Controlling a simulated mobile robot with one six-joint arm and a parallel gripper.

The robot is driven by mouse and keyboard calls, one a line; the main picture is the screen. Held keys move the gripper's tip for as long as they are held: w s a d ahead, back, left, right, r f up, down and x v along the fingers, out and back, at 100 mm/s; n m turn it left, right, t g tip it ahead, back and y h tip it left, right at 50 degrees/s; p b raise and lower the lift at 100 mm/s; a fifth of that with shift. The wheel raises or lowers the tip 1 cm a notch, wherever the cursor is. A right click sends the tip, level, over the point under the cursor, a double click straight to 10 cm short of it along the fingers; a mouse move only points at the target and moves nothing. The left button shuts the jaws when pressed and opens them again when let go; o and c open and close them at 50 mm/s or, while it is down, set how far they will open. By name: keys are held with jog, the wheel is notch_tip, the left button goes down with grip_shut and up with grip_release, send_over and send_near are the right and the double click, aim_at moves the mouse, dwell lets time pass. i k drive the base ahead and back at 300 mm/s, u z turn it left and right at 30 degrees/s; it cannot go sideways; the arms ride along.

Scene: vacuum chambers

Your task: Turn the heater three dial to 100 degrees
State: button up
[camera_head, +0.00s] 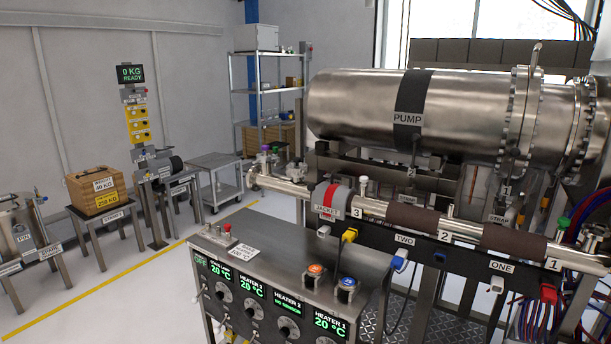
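The heater panel (266,318) is on the front of a grey metal cabinet at the bottom centre. Its displays run in a slanting row. The display that seems to be heater three (252,285) reads 20 °C, though its small label is hard to read. A round dial (254,308) sits just below it; its pointer setting is too small to tell. To its right are the heater 2 display (288,303), which seems to read no sensor, and the heater 1 display (330,322) at 20 °C. My gripper is not in view.
Orange and blue buttons (316,270) and a red-topped switch (228,231) are on the cabinet top. Cables hang below the panel. The large steel pump (365,110) and a wrapped pipe (412,218) stand behind. Open floor (110,280) lies to the left.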

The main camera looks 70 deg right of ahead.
aim_at(249, 312)
jog(key=u, duration=0.75)
jog(key=k, duration=0.1)
jog(key=z, duration=2.45)
jog(key=k, duration=0.85)
jog(key=u, duration=0.15)
jog(key=i, duration=0.85)
jog(key=z, duration=0.05)
